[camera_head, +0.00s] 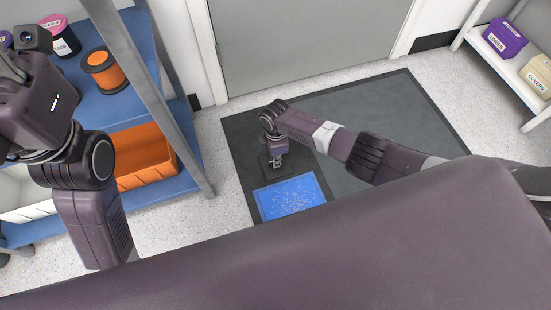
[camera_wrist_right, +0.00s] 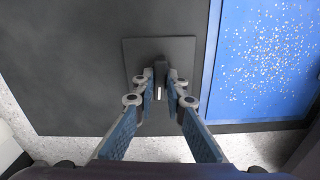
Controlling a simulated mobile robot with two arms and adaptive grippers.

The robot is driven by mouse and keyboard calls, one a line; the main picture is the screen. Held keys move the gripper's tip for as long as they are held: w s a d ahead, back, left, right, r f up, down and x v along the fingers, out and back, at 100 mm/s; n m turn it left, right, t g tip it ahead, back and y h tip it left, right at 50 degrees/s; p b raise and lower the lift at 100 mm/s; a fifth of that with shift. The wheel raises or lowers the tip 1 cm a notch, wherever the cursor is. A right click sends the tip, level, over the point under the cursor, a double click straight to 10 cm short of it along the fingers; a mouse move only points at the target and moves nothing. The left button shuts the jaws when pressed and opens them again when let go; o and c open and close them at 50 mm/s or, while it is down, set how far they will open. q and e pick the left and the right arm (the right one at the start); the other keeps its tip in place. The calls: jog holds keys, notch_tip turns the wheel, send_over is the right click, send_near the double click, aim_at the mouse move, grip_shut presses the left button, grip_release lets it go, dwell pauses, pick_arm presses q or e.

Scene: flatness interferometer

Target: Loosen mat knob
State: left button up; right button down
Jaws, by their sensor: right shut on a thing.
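The mat knob (camera_wrist_right: 160,74) is a small dark post on a dark square plate (camera_wrist_right: 183,48). The plate lies on the dark floor mat beside a blue mat panel (camera_wrist_right: 240,105) strewn with light specks. In the head view the plate (camera_head: 266,168) lies just behind the blue panel (camera_head: 290,197). My right gripper (camera_wrist_right: 160,84) is shut on the knob from above; it also shows in the head view (camera_head: 277,158), pointing down at the plate. The fingers hide part of the knob. My left arm is at the far left, with its gripper fingers out of sight.
A blue shelf unit (camera_head: 110,107) with an orange spool (camera_head: 103,70) and an orange bin (camera_head: 144,155) stands at the left. A grey door (camera_head: 305,45) is behind the mat. A white shelf at the right holds a purple box (camera_head: 505,38). The dark mat (camera_head: 375,105) is otherwise clear.

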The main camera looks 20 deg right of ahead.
jog(key=shift+s+n, duration=0.1)
jog(key=shift+n, duration=0.2)
jog(key=c, duration=2)
grip_release()
jog(key=shift+o, duration=0.2)
jog(key=shift+r, duration=0.1)
jog(key=shift+r, duration=0.3)
notch_tip(320, 180, up, 11)
